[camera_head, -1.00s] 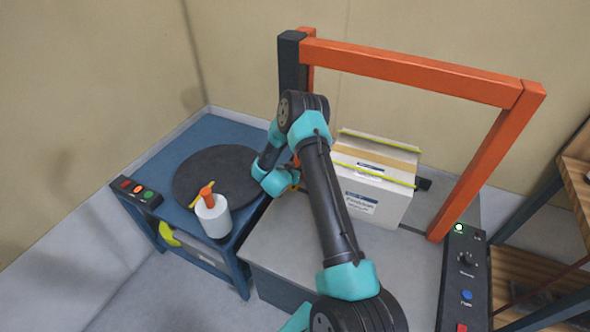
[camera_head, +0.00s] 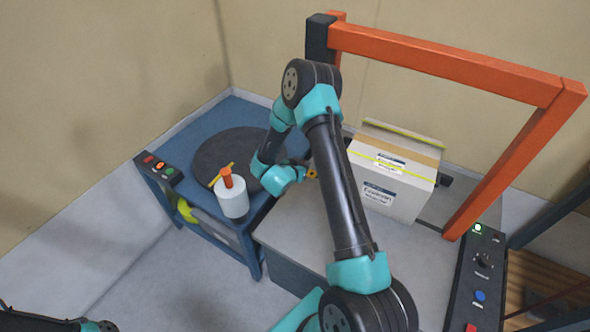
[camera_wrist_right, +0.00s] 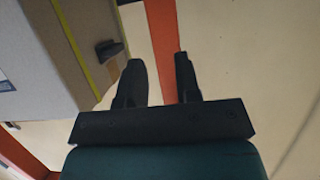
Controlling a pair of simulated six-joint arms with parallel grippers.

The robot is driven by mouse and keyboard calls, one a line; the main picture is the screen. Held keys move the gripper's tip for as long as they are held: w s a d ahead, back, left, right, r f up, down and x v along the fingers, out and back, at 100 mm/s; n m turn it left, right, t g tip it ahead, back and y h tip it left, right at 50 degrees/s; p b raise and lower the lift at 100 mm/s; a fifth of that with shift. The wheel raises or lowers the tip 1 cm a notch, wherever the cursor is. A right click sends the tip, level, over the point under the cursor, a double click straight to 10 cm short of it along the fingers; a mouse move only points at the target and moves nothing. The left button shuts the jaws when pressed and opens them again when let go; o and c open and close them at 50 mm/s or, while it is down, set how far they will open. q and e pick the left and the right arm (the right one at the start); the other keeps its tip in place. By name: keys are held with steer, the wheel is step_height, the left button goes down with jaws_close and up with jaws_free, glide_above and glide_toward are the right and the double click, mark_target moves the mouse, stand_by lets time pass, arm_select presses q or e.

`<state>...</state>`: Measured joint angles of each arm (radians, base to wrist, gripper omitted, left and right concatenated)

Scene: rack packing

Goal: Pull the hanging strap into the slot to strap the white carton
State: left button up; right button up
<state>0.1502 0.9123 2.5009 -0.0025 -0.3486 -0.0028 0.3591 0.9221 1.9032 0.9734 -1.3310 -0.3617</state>
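The white carton (camera_head: 389,204) stands on the grey machine top (camera_head: 300,228), under the orange arch (camera_head: 440,62). A yellow strap (camera_head: 400,170) crosses its top near the front edge; another yellow line (camera_head: 405,132) runs along the back. In the right wrist view the carton (camera_wrist_right: 40,45) is at left, with a yellow strap (camera_wrist_right: 75,45) along it and a dark block (camera_wrist_right: 109,50) beside it. My right gripper (camera_wrist_right: 160,75) is open, nothing between its fingers; its fingers are mostly hidden in the head view, left of the carton. Only part of my left arm shows. The slot is not clearly visible.
A blue table (camera_head: 247,112) at left holds a dark round plate (camera_head: 212,150) and a white canister (camera_head: 232,200) with an orange top. A button box (camera_head: 160,170) is on its corner. A control panel (camera_head: 480,270) stands at right, beside shelving.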

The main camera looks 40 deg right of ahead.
steer(key=v, duration=0.5)
steer(key=shift+s+a+r, duration=0.1)
steer(key=shift+a, duration=0.2)
